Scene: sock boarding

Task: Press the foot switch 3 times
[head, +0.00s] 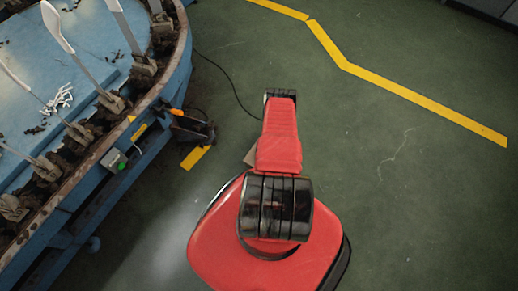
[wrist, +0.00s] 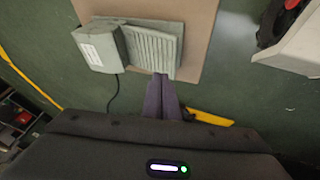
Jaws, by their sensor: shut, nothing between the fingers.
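The foot switch (wrist: 150,50) is in the wrist view at top centre. It is a grey-green unit with a ribbed pedal and a boxy labelled part on its left. It lies on a tan board (wrist: 197,22). My gripper (wrist: 161,78) is shut and empty, with its fingertips in front of the pedal's lower edge. I cannot tell whether they touch it. In the head view my arm hides the switch and the gripper's fingers; only a small corner of the board (head: 250,156) shows.
A dark cable (wrist: 112,92) runs from the switch across the green floor. In the head view a blue machine (head: 125,160) with upright sock forms (head: 57,26) fills the left side. Yellow floor lines (head: 420,100) cross the back right. The right floor is clear.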

